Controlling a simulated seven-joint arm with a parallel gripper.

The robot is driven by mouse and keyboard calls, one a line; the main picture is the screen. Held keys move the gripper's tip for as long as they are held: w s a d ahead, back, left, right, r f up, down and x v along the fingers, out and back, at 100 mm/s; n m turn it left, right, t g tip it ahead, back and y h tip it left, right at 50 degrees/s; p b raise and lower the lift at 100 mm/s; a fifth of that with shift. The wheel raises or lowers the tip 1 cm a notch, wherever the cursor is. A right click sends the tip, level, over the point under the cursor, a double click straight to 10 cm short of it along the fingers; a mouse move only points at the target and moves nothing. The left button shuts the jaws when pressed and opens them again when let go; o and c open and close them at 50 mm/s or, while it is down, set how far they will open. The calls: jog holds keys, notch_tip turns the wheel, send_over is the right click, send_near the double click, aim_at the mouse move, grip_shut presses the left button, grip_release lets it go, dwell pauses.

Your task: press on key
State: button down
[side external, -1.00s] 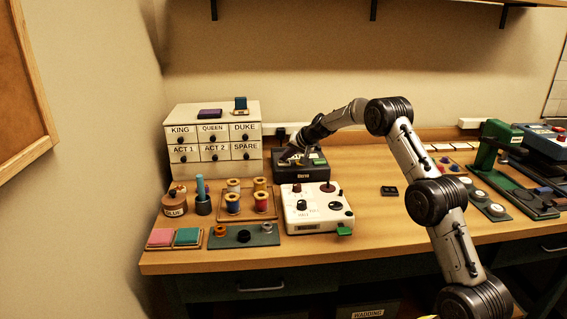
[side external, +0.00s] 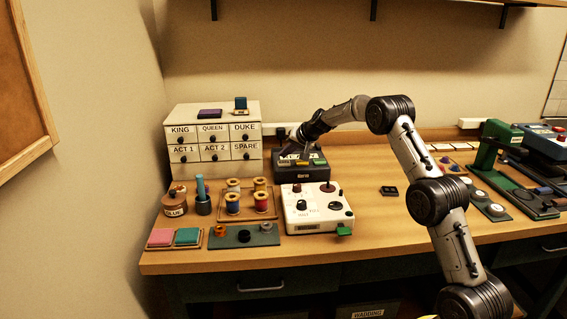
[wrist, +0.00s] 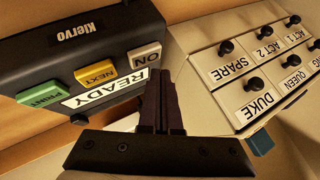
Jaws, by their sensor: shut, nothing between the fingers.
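The white ON key (wrist: 145,56) sits at the end of a row of keys on a black box marked Klervo (wrist: 60,42). A lit display (wrist: 106,88) beside the keys reads READY. In the side view the black box (side external: 316,174) stands at the back of the table, right of the drawer cabinet. My gripper (wrist: 160,75) is shut and empty, its tips close to the ON key in the wrist view. In the side view my gripper (side external: 306,146) is above the back of the box. I cannot tell whether the tips touch anything.
A yellow NEXT key (wrist: 96,74) and a green key (wrist: 40,94) are beside the ON key. The labelled drawer cabinet (wrist: 215,95) stands close to the box. A white control box (side external: 310,222) is in front. Bare table (side external: 375,165) lies to the right.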

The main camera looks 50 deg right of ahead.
aim_at(285, 164)
notch_tip(285, 164, up, 6)
dwell(0.9)
